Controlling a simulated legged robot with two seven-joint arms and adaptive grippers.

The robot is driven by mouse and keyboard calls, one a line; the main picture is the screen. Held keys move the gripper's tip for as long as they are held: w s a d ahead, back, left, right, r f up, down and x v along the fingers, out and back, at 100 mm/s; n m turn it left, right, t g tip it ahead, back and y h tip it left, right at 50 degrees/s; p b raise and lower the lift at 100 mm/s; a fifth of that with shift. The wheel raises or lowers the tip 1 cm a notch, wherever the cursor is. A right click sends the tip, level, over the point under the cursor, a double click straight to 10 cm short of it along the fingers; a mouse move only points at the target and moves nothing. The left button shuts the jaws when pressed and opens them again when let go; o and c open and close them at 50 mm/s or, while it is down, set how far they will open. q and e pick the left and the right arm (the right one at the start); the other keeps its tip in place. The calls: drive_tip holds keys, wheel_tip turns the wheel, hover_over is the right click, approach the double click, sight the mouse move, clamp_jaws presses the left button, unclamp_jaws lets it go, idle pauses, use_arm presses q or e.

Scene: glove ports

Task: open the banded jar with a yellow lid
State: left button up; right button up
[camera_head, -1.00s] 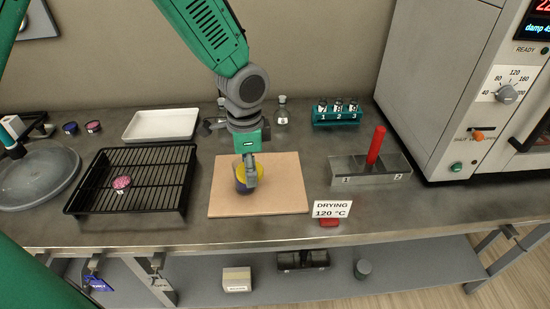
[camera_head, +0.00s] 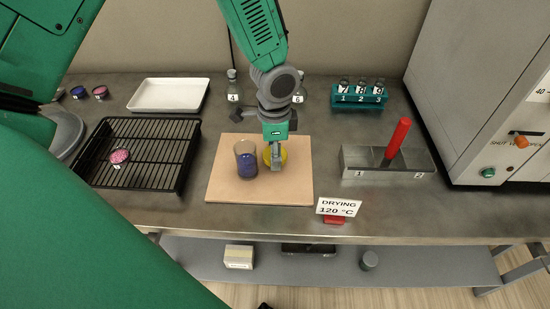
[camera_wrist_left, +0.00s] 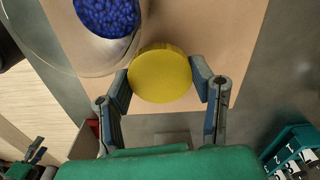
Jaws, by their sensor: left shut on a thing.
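The jar (camera_head: 246,164) stands upright and open on the tan board, clear glass with blue contents. The left wrist view shows the blue contents (camera_wrist_left: 107,14) through its uncovered mouth. The yellow lid (camera_head: 267,155) is off the jar, just to its right. My left gripper (camera_head: 276,164) is shut on the lid, one finger on each side of it in the left wrist view (camera_wrist_left: 160,75). I cannot tell how far the lid is above the board. What looks like my right gripper (camera_wrist_left: 25,158) shows at the lower left of the left wrist view, its jaws unclear.
The tan board (camera_head: 225,192) has bare room at its front.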

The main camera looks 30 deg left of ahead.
use_arm(q)
wheel_tip(320, 180, down, 2)
drive_tip(key=shift+f, duration=0.25)
drive_tip(key=o, duration=1.3)
wheel_tip(320, 180, up, 12)
drive_tip(key=shift+r+p, duration=0.1)
drive_tip(key=shift+p, duration=0.5)
